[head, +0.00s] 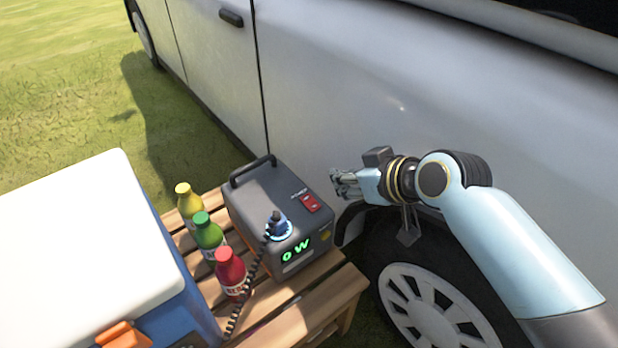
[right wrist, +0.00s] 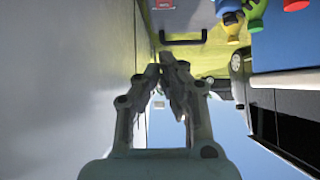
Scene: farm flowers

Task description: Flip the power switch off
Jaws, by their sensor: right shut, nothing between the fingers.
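The dark grey power station (head: 270,210) stands on a slatted wooden table. Its red power switch (head: 310,202) is on the top, near the right edge. A blue plug (head: 278,226) with a coiled black cord sits in its top, and a green display (head: 296,249) reads "0 W". My right gripper (head: 336,183) is shut and empty, just right of the power station and apart from it. In the right wrist view, the gripper's fingertips (right wrist: 168,62) meet, and part of the power station (right wrist: 180,18) shows at the top edge. My left gripper is not in view.
Yellow (head: 188,203), green (head: 208,235) and red (head: 231,272) bottles stand left of the power station on the wooden table (head: 335,290). A white-lidded blue cooler (head: 90,240) fills the lower left. A silver car (head: 360,90) stands close behind the table and my right arm.

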